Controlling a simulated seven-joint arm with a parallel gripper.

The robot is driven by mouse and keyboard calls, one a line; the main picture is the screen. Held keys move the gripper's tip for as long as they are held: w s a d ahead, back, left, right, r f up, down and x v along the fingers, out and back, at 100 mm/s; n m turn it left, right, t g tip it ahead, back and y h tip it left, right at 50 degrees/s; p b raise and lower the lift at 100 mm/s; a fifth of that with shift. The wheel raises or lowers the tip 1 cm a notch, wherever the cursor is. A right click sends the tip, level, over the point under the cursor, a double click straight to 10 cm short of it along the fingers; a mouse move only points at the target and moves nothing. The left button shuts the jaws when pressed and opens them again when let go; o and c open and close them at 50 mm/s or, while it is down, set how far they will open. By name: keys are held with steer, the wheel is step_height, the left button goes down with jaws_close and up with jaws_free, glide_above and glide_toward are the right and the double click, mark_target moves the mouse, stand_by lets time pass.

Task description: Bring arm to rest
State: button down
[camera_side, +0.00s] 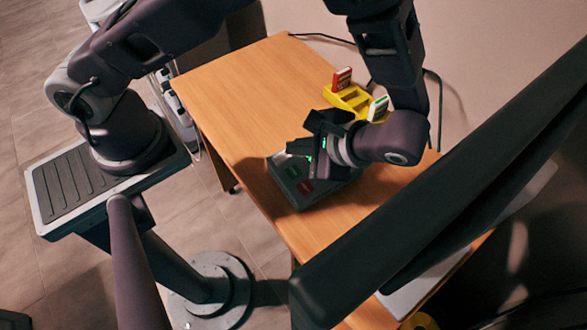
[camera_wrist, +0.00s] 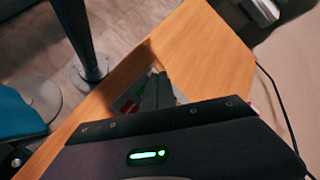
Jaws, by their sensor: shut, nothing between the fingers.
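My gripper (camera_side: 292,148) hangs over the wooden table, its fingers pointing left in the side view. In the wrist view my gripper (camera_wrist: 157,82) shows two dark fingers side by side, shut with nothing between them. Below it is a dark grey box (camera_side: 290,192) with a green patch and a red patch on its top. The gripper partly covers the box. In the wrist view the box (camera_wrist: 127,100) is mostly hidden behind the fingers. I cannot tell the exact gap between gripper and box.
A yellow rack (camera_side: 348,97) holding a red-and-white piece (camera_side: 342,78) and a green-and-white piece (camera_side: 378,107) stands behind my gripper, close to the wrist. The far left of the wooden table (camera_side: 235,85) is clear. A black cable (camera_wrist: 278,105) runs along the table's edge.

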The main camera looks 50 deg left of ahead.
steer(key=s+a+r+n+t+h, duration=0.1)
steer(key=a+r+n+h, duration=0.15)
steer(key=r, duration=0.55)
steer(key=a+r+n+h, duration=0.15)
steer(key=r+h, duration=0.25)
steer(key=r, duration=0.4)
steer(key=s+a+r+n+t+h, duration=0.2)
steer(key=s+a+r+t, duration=0.3)
steer(key=s, duration=0.4)
step_height(320, 180, up, 3)
steer(key=shift+s+f+n+t, duration=0.15)
steer(key=shift+n+t, duration=0.15)
steer(key=shift+t, duration=0.5)
steer(key=shift+h, duration=0.25)
stand_by(0.4)
